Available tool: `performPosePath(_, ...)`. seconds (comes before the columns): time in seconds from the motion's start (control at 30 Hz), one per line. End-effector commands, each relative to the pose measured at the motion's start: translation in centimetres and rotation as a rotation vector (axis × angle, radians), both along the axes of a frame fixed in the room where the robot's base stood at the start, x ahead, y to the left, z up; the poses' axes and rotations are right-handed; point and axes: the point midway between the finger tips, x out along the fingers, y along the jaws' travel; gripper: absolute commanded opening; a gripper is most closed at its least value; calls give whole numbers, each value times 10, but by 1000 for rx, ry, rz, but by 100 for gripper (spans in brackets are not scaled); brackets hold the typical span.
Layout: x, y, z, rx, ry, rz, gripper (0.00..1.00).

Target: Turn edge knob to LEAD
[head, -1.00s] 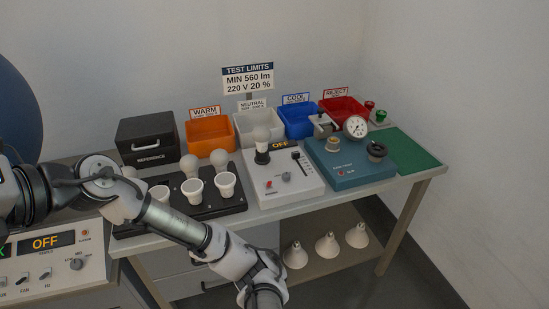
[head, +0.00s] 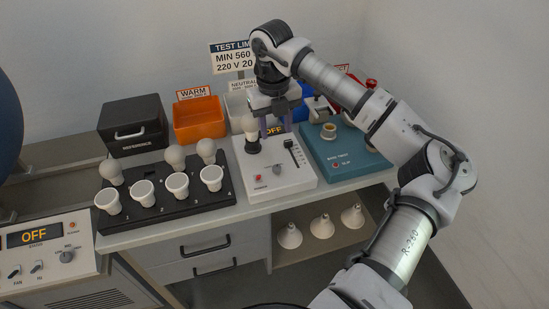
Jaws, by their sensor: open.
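The white test box (head: 295,183) stands on the bench, with a small dark grey knob (head: 277,169) on its front face. Its markings are too small to read, so I cannot tell whether this is the edge knob or where it points. A red button (head: 258,177) lies to its left and a slider (head: 292,150) behind it to the right. My gripper (head: 275,130) points down over the back of the box, open and apparently empty, behind and above the knob. It partly covers the box's OFF display.
A bulb (head: 251,128) stands in the box's socket, close left of my gripper. The black rack (head: 165,208) with bulbs and white cups is left. A teal tester (head: 345,162) is right, partly behind my arm. A left panel (head: 50,275) also has a knob (head: 67,256).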

Motion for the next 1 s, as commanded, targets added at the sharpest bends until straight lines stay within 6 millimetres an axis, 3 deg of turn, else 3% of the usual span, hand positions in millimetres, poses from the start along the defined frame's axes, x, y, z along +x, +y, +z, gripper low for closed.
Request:
performPosePath(0.6, 0, -1, -112, 7, 3, 5, 45)
performPosePath(0.8, 1, -2, -130, 7, 2, 6, 45)
performPosePath(1.0, 1, -2, -133, 6, 1, 6, 45)
